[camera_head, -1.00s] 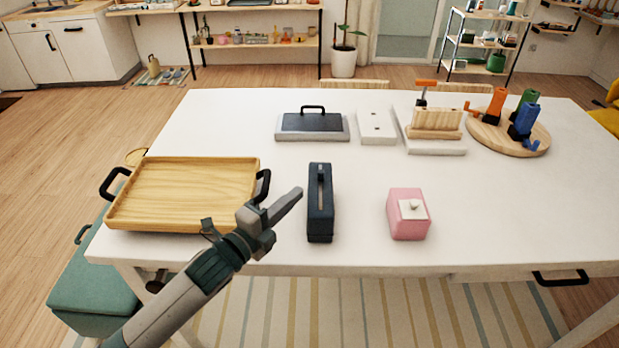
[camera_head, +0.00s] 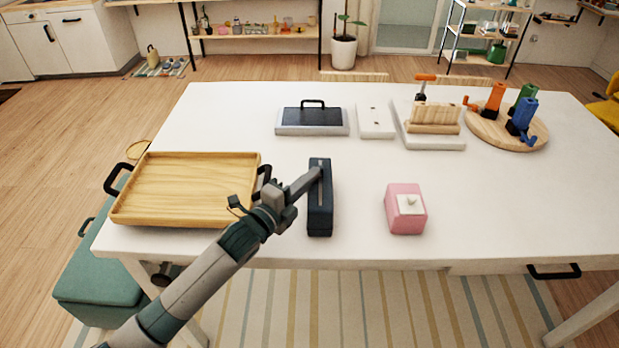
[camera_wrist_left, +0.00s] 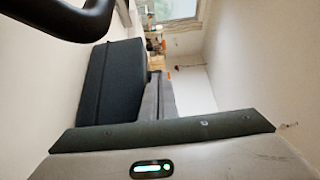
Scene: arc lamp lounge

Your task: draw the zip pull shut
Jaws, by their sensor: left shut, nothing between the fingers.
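A dark navy case (camera_head: 320,212) stands upright on the white table, long and narrow, with a pale zip line along its top. My left gripper (camera_head: 317,173) is shut, with its fingertips over or against the top of the case, towards its far end. The zip pull cannot be made out; the fingertips cover that part of the zip. In the left wrist view the case is a large dark block (camera_wrist_left: 108,80), beside my grey fingers (camera_wrist_left: 156,98). I cannot tell whether the fingers touch the pull. My right gripper is not in view.
A pink box (camera_head: 405,215) stands to the right. A grey box with black handle (camera_head: 312,121), a white block (camera_head: 375,121) and a round board (camera_head: 507,132) stand farther back.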

